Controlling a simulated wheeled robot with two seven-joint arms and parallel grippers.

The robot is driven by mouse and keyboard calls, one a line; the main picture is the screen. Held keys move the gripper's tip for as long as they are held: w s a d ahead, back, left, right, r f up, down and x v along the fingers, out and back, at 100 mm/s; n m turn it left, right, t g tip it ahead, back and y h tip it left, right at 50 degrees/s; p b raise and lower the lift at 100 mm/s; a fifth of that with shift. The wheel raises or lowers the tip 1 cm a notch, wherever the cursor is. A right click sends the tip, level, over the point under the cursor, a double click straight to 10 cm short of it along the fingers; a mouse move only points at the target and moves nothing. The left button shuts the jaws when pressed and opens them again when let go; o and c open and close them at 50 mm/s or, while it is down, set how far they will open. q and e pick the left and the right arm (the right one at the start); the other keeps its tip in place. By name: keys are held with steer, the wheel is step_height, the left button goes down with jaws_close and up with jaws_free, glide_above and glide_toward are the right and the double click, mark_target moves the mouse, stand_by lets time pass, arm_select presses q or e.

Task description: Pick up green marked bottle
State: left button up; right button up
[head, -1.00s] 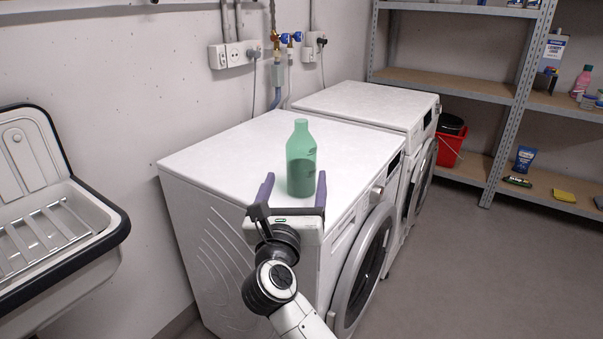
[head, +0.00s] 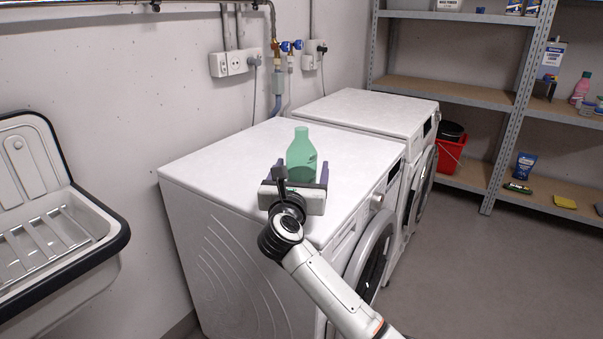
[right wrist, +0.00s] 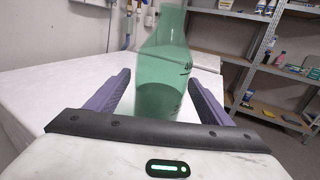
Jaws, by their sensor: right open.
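The green bottle (head: 301,157) stands upright on the white top of the nearer washing machine (head: 222,168). It is translucent, with dark marks on its side. My right gripper (head: 302,172) is open, low over the machine top, with its two purple fingers pointing at the bottle. In the right wrist view the bottle (right wrist: 163,75) stands between or just beyond the fingers, with a gap on each side. Its lower part is hidden behind the gripper's front edge in both views. My left gripper is not in view.
A second white machine (head: 365,110) stands behind the first. Pipes and sockets (head: 236,62) are on the wall behind. A sink (head: 62,235) is at the left. A metal shelf (head: 450,88) with several items and a red bucket (head: 450,153) are at the right.

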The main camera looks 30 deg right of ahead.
mark_target(300, 134)
steer(key=c, duration=1.4)
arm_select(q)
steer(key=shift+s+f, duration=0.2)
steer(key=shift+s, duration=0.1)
arm_select(e)
steer(key=shift+r, duration=0.1)
steer(key=shift+c, duration=0.8)
